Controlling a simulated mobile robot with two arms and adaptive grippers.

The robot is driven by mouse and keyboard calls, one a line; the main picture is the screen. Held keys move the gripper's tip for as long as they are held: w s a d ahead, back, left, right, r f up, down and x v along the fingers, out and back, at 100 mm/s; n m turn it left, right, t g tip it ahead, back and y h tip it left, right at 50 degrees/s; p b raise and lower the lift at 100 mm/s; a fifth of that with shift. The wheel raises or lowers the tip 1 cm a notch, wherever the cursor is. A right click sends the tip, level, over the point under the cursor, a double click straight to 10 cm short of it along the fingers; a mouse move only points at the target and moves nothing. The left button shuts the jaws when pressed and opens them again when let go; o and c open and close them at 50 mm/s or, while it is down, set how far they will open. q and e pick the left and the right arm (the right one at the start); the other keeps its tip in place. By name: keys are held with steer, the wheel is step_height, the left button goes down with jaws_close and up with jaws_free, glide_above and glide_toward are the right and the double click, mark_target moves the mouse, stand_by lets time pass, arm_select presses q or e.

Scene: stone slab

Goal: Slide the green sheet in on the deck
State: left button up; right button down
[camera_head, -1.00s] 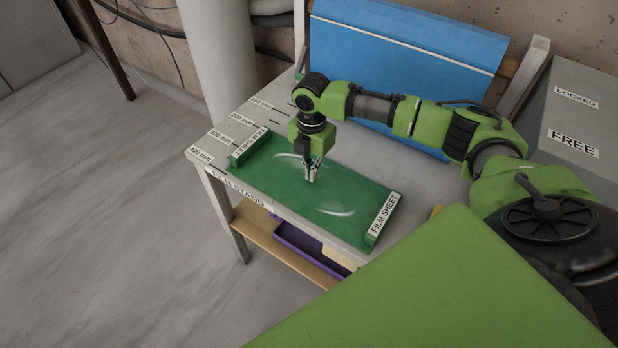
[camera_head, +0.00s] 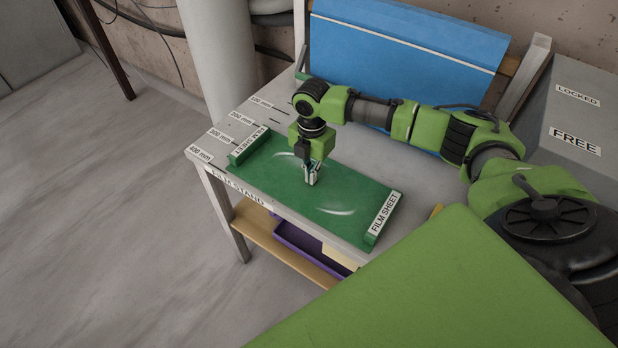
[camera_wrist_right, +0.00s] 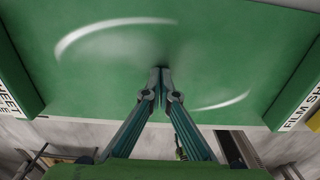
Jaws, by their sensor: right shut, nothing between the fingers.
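The green film sheet (camera_head: 345,199) lies flat on the grey deck (camera_head: 262,116), near its front edge. Its two short ends have raised bars labelled FILM SHEET. My right gripper (camera_head: 311,184) points down over the middle of the sheet, with its fingers shut and nothing between them. In the right wrist view the shut fingertips (camera_wrist_right: 161,72) are at the sheet (camera_wrist_right: 225,45), between two curved light marks. I cannot tell for sure whether the tips touch it. My left gripper is not in view.
A blue panel (camera_head: 405,45) stands at the back. A grey block (camera_head: 585,120) marked LOCKED and FREE is at the right. A purple tray (camera_head: 300,242) sits on the shelf below.

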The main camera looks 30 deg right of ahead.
mark_target(329, 161)
steer(key=shift+d+f, duration=0.15)
steer(key=shift+w+d, duration=0.25)
steer(key=shift+d, duration=0.4)
steer(key=shift+w+d, duration=0.2)
steer(key=shift+d, duration=0.4)
steer(key=shift+w+d+b, duration=0.35)
steer(key=shift+w+d, duration=0.05)
steer(key=shift+d, duration=0.55)
steer(key=shift+w+d+b, duration=0.35)
steer(key=shift+d+b, duration=0.05)
steer(key=shift+d, duration=0.5)
steer(key=shift+w+d+b, duration=0.35)
steer(key=shift+w+d, duration=0.05)
steer(key=shift+d, duration=0.55)
steer(key=shift+w+r+p, duration=0.1)
steer(key=shift+r+p, duration=0.75)
steer(key=shift+p, duration=0.1)
step_height(329, 161, up, 6)
steer(key=p, duration=0.6)
steer(key=shift+r, duration=0.15)
